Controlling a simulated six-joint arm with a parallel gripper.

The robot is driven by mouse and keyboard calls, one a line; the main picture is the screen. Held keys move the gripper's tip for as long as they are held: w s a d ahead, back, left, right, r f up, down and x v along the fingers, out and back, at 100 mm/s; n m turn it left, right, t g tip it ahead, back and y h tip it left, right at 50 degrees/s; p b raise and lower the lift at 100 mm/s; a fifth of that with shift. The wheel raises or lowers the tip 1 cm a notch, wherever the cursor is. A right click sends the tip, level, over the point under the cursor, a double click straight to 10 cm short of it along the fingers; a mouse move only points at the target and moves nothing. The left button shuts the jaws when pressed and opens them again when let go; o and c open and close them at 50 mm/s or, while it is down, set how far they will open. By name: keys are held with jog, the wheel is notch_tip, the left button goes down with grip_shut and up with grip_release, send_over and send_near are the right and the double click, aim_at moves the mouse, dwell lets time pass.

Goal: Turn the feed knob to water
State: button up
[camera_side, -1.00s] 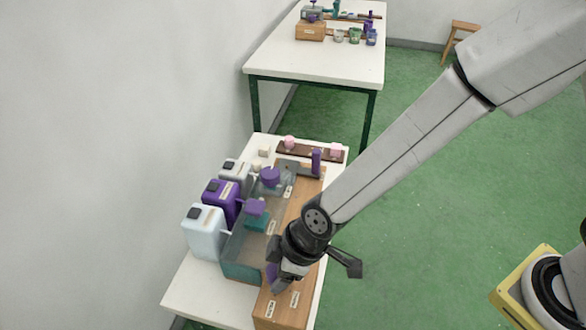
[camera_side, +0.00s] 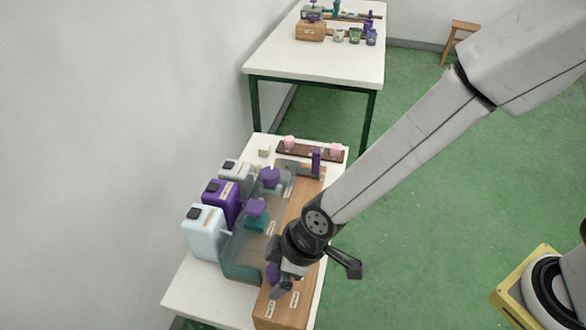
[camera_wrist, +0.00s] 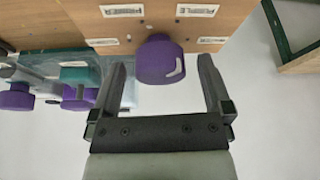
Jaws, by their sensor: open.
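The feed knob (camera_wrist: 158,62) is a round purple knob on the wooden front panel (camera_wrist: 62,28), with a white pointer mark on its lower right side in the wrist view. My gripper (camera_wrist: 161,64) is open, one finger on each side of the knob in the wrist view, with a gap on both sides. In the side view the knob (camera_side: 272,274) shows partly behind my gripper (camera_side: 282,288).
White (camera_side: 203,232), purple (camera_side: 220,200) and grey (camera_side: 236,172) canisters stand along the wall side, behind a clear-walled trough (camera_side: 242,270) with purple-topped fittings. A rack with pink knobs (camera_side: 290,142) lies at the far end. Another table (camera_side: 325,70) stands beyond.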

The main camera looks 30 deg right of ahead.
aim_at(272, 274)
jog(key=v, duration=0.7)
jog(key=shift+r, duration=0.4)
dwell(0.5)
jog(key=shift+w+a+f+g+h, duration=0.2)
jog(key=shift+a+g+h, duration=0.15)
jog(key=shift+a, duration=0.15)
jog(key=shift+w+a+f+g+h, duration=0.1)
jog(key=shift+w+a+g+h, duration=0.2)
jog(key=shift+a, duration=0.2)
jog(key=shift+w+a+f+g+h, duration=0.1)
jog(key=shift+w+a+g+h, duration=0.1)
jog(key=shift+a+g+h, duration=0.25)
jog(key=shift+w+a+f+g+h, duration=0.1)
jog(key=shift+w+a+g+h, duration=0.2)
jog(key=shift+a+g, duration=0.2)
jog(key=shift+w+a+r+g+h, duration=0.15)
jog(key=shift+w+a+g+h, duration=0.2)
jog(key=shift+h, duration=0.45)
jog(key=shift+w+a+r+g+h, duration=0.2)
jog(key=shift+g+h, duration=0.25)
jog(key=shift+h, duration=0.35)
jog(key=shift+w+a+r+g+h, duration=0.15)
jog(key=shift+w+g+h, duration=0.25)
jog(key=shift+h, duration=0.4)
jog(key=shift+f, duration=0.1)
